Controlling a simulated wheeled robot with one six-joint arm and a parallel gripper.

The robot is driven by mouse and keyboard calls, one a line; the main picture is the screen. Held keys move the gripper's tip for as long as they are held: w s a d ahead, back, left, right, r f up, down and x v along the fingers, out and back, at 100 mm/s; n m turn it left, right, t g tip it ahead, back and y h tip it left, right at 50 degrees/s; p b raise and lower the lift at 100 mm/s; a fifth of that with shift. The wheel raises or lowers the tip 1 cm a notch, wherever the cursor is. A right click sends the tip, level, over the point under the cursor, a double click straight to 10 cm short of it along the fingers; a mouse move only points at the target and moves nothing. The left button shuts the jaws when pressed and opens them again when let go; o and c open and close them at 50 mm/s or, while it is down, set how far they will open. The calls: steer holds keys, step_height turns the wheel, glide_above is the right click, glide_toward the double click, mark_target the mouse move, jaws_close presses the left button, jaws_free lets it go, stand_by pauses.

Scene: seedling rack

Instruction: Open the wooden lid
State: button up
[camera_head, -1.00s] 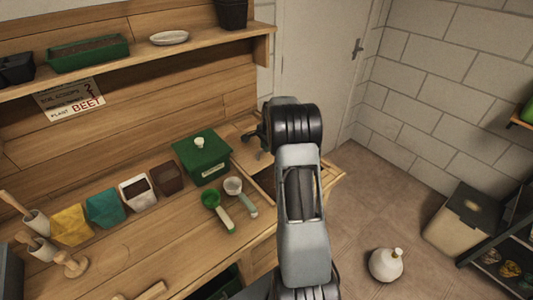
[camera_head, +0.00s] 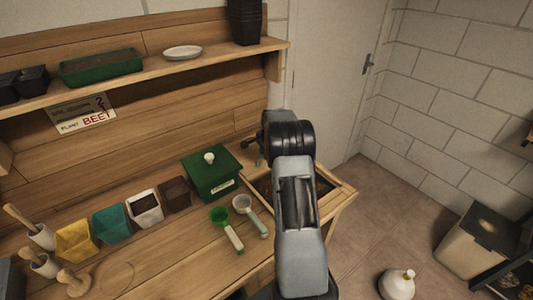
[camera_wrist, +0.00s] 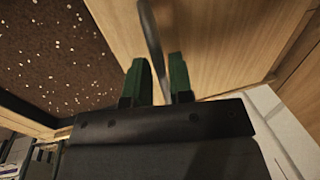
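The wooden lid (camera_wrist: 220,35) fills the upper right of the wrist view as a pale wood panel beside the dark, white-flecked soil (camera_wrist: 60,45) of the bin. A curved grey metal handle (camera_wrist: 153,35) runs down between the two green fingers of my gripper (camera_wrist: 160,68). The fingers are close together on either side of the handle and look shut on it. In the head view my wrist hides the fingers, most of the lid and the handle. Soil shows in the open bin (camera_head: 325,186) to the right of my arm.
A green box (camera_head: 211,176) stands left of the bin. Two scoops (camera_head: 228,231) lie in front of it. A wall shelf (camera_head: 150,82) hangs above. A white bottle (camera_head: 397,284) stands on the floor at right.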

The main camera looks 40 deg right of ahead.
steer(key=shift+o, duration=1.4)
step_height(320, 180, up, 14)
steer(key=s+b, duration=0.1)
steer(key=s, duration=0.1)
steer(key=shift+s+f, duration=0.25)
steer(key=shift+s, duration=0.1)
